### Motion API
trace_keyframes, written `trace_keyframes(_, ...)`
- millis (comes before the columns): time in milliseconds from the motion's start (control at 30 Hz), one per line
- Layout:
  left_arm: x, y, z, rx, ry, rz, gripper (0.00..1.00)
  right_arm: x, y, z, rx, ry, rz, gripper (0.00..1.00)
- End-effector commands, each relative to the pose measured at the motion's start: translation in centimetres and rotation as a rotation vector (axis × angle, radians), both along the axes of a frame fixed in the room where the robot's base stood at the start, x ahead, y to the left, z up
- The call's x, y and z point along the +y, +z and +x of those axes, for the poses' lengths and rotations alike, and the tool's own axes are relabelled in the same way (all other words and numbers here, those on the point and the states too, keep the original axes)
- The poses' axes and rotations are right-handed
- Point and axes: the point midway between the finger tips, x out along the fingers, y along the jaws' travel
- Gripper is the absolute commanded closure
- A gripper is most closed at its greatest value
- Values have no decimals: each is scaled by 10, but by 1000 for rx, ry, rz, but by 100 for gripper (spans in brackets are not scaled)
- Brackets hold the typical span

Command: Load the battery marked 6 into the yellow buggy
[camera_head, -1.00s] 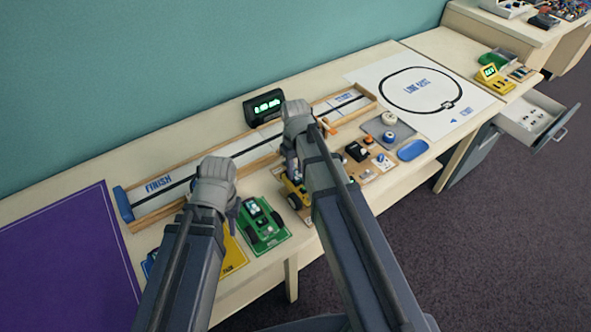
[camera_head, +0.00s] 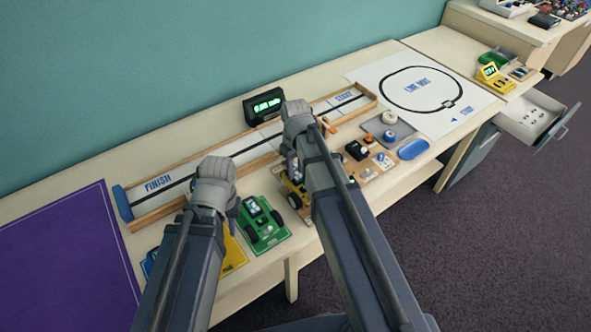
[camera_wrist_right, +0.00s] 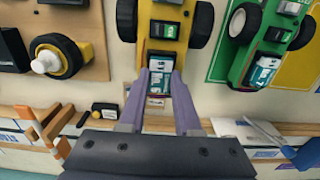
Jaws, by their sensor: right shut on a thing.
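The yellow buggy (camera_wrist_right: 165,22) stands at the top middle of the right wrist view, with dark wheels at both sides. In the head view it is partly hidden behind my right arm (camera_head: 289,186). My right gripper (camera_wrist_right: 160,82) is shut on a small dark battery with a pale-and-teal label (camera_wrist_right: 160,62), at the near end of the buggy. The battery appears to lie in or just over the buggy's bay; I cannot tell if it is seated, and its number is not readable. My left gripper (camera_head: 232,208) hangs over the table's left part; its fingers are mostly hidden.
A green buggy (camera_wrist_right: 248,42) with a labelled battery (camera_wrist_right: 262,70) stands close beside the yellow one. A wheel on a wooden board (camera_wrist_right: 58,58) lies on the other side. The wooden-edged track (camera_head: 160,203) and lit timer (camera_head: 265,106) are behind. A drawer (camera_head: 530,122) stands open at right.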

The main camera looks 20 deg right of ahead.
Motion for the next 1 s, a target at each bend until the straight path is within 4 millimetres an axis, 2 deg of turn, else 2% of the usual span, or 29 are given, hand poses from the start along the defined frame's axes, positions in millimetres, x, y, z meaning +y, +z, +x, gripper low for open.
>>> trace_keyframes(667, 0, -1, 0, 0, 0, 0, 75, 0, -1, 0, 0, 0, 0, 100)
trace_keyframes(700, 0, -1, 0, 0, 0, 0, 75, 0, -1, 0, 0, 0, 0, 64)
trace_keyframes(933, 0, -1, 0, 0, 0, 0, 75, 0, -1, 0, 0, 0, 0, 38)
trace_keyframes(1000, 0, -1, 0, 0, 0, 0, 75, 0, -1, 0, 0, 0, 0, 33)
